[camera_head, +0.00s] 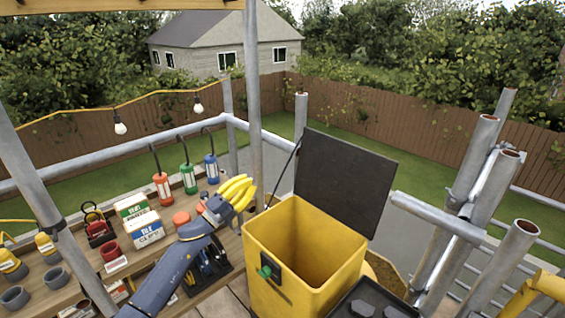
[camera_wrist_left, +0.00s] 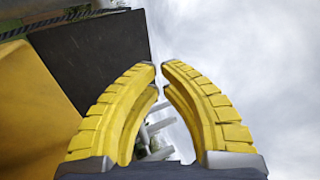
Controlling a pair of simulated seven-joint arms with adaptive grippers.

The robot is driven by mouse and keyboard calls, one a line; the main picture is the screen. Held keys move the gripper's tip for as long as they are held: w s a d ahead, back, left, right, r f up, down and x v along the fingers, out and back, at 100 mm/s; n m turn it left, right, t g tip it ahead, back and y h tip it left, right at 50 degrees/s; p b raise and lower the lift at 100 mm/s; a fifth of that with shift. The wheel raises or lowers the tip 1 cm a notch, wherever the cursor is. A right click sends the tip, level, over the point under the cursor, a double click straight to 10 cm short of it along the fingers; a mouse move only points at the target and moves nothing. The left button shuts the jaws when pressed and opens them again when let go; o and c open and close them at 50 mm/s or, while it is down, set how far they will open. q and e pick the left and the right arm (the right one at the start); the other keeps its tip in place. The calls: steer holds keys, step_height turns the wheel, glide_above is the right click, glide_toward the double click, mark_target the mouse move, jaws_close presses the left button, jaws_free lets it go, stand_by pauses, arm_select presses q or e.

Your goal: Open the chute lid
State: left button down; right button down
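The chute is a yellow open-topped box (camera_head: 270,240) right of centre in the head view. Its dark lid (camera_head: 345,180) stands up at the back edge, tilted backward, and the yellow interior shows. The wrist view shows part of the yellow chute (camera_wrist_left: 35,110) and the dark lid (camera_wrist_left: 95,55). A green latch or handle (camera_head: 265,271) is on the chute's front-left side. My left gripper (camera_head: 246,186) is left of the chute, above the bench and apart from the lid. Its yellow fingers (camera_wrist_left: 160,66) have a narrow gap between their tips, with nothing between them.
A wooden bench on the left holds red, green and blue lantern-like items (camera_head: 188,178), boxes (camera_head: 145,228) and cups (camera_head: 57,279). A scaffold pole (camera_head: 254,90) rises behind my left gripper. More grey poles (camera_head: 470,160) stand at right.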

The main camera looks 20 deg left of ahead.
arm_select(q)
steer(key=x, duration=1.4)
arm_select(e)
steer(key=shift+s, duration=0.1)
arm_select(q)
steer(key=shift+r, duration=0.1)
steer(key=shift+w+r, duration=0.1)
